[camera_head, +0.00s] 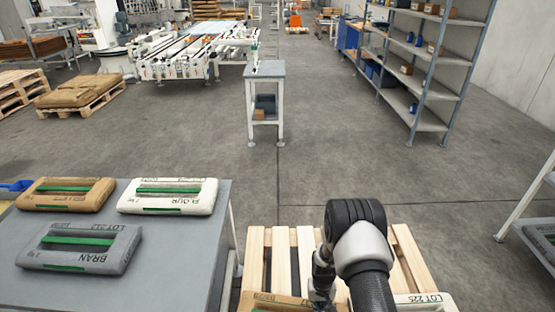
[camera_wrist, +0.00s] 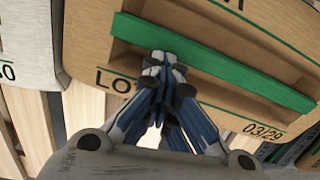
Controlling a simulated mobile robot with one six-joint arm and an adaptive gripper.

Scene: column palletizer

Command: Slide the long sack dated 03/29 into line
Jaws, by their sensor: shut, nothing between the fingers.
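The long sack dated 03/29 (camera_wrist: 215,75) is tan with a green stripe and fills most of the wrist view. Its date shows at its lower right, and lettering beginning "LO" is partly hidden behind my fingers. My gripper (camera_wrist: 160,62) is shut and empty, its fingertips over the sack near the green stripe. I cannot tell whether they touch it. In the head view a tan sack (camera_head: 272,303) shows at the bottom edge on the wooden pallet (camera_head: 280,250), partly cut off and beside my arm. My gripper is mostly hidden there.
A white sack marked LOT 225 (camera_head: 428,302) is on the pallet's right. A grey table (camera_head: 165,275) at left bears three sacks.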

